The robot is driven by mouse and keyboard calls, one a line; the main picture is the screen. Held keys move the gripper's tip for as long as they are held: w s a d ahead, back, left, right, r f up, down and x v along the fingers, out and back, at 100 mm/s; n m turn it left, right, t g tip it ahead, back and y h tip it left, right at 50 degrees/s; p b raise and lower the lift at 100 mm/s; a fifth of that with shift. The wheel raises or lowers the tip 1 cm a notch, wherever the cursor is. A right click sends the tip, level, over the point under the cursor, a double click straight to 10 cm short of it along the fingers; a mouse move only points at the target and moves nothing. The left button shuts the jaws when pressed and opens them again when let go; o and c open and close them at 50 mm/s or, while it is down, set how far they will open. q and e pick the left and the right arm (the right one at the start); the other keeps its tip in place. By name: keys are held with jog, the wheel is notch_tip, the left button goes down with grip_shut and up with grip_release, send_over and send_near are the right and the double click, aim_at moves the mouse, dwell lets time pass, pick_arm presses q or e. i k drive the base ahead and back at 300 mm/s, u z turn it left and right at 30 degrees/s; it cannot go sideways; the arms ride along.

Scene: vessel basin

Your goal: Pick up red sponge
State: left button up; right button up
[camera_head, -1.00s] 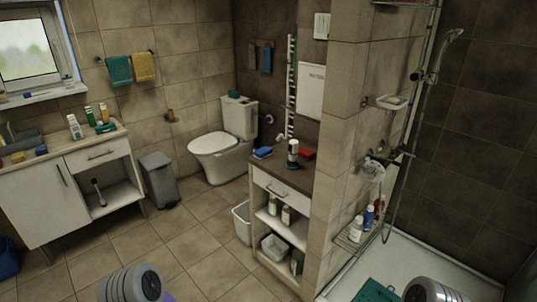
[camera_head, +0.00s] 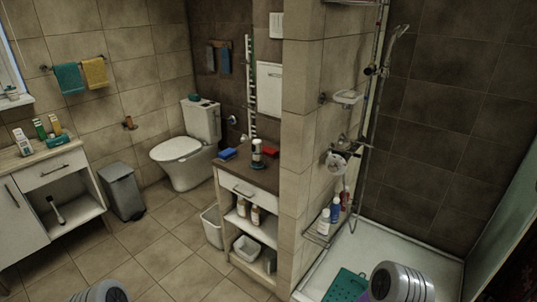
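A small red item that looks like the red sponge (camera_head: 270,145) lies on the dark top of the white cabinet (camera_head: 246,187), near the wall corner at its right. A blue sponge-like block (camera_head: 228,154) lies at the left of the same top. Grey rounded parts of my two arms show at the bottom edge, far from the cabinet top. Neither gripper's fingers are in view.
A tiled partition wall (camera_head: 302,150) stands right beside the cabinet, with the shower tray (camera_head: 378,243) beyond it. A white bin (camera_head: 212,227) stands at the cabinet's left, and a toilet (camera_head: 184,155) behind. The tiled floor (camera_head: 165,240) in front is clear.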

aim_at(271, 153)
jog(key=u, duration=0.4)
jog(key=k, duration=0.45)
jog(key=u, duration=1.1)
jog(key=i, duration=2.65)
jog(key=z, duration=1.45)
jog(key=i, duration=1.05)
jog(key=z, duration=0.95)
